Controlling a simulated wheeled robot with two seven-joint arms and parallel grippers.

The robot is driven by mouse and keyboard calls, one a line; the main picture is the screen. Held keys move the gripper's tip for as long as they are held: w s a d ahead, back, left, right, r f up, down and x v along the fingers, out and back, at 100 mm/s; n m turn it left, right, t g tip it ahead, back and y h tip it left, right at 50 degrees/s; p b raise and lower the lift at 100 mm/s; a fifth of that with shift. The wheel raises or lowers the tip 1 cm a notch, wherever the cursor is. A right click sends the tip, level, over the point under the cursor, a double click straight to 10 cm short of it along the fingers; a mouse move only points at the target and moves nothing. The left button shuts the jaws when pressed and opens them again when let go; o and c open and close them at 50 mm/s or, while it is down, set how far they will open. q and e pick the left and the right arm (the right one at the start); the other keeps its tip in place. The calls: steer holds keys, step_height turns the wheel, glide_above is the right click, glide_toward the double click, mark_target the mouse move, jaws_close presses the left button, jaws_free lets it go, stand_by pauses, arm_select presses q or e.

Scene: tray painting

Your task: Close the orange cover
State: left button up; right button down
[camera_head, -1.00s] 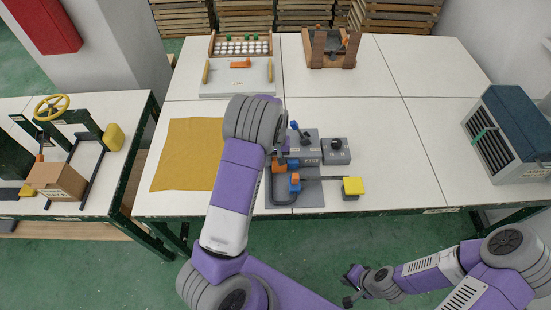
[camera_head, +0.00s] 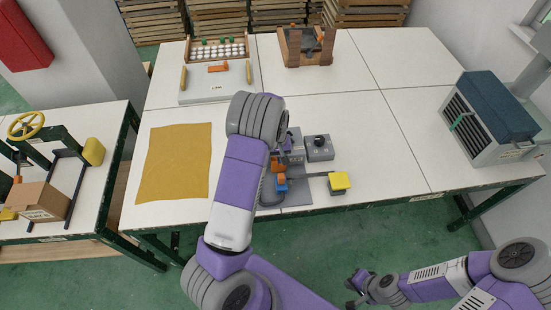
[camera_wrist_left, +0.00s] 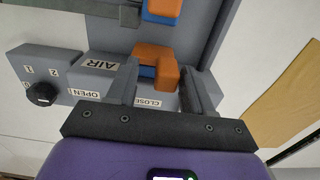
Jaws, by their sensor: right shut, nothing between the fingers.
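The grey fixture holds orange and blue parts (camera_head: 278,168) in the head view, right of my left forearm. In the left wrist view, an angled orange piece (camera_wrist_left: 153,54) sits by a grey block labelled AIR, OPEN and CLOSE; a second orange part with blue (camera_wrist_left: 157,22) is at the top. I cannot tell which orange part is the cover. My left gripper (camera_wrist_left: 160,88) is open, its fingers either side of the angled piece's lower end; contact cannot be told. My left wrist partly hides the fixture in the head view. My right gripper (camera_head: 357,285) is shut and empty, off the table's front edge.
A mustard cloth (camera_head: 175,163) lies left of my arm. A blue-topped grey unit (camera_head: 492,110) is at the right. The table's middle right is clear.

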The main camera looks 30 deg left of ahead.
arm_select(q)
steer(key=shift+a, duration=0.1)
step_height(320, 180, up, 8)
steer(key=shift+f+p, duration=0.15)
steer(key=shift+p, duration=0.35)
stand_by(0.4)
